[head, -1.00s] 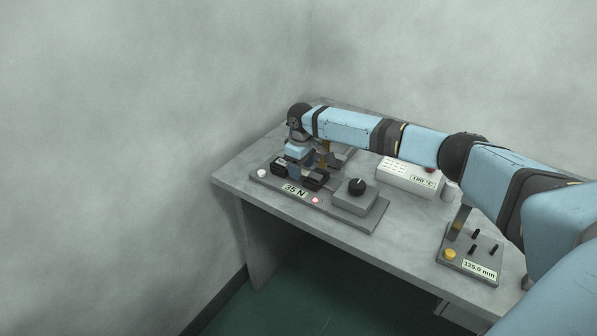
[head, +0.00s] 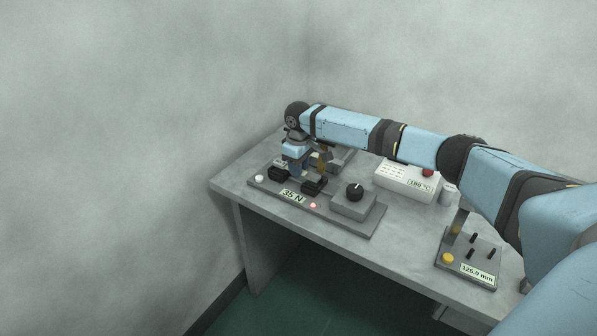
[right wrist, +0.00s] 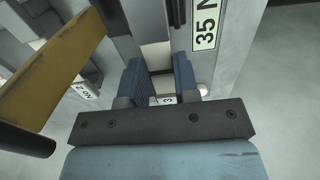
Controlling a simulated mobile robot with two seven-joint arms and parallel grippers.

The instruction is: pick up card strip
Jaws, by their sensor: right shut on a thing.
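My right gripper (head: 297,168) is over the far left of the bench, just behind the black clamp blocks of the 35 N fixture. In the right wrist view its two blue fingers (right wrist: 160,84) stand a little apart, shut on a thin thing. A pale cream strip (right wrist: 155,56), which looks like the card strip, shows between and beyond the fingertips. Its near end is hard to make out, and in the head view my gripper and wrist hide it. My left gripper is not in view.
The 35 N fixture (head: 291,195) has black blocks (head: 314,186) and a knob box (head: 354,203). A white heater box (head: 405,181) and a 125.0 mm gauge (head: 468,262) are farther right.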

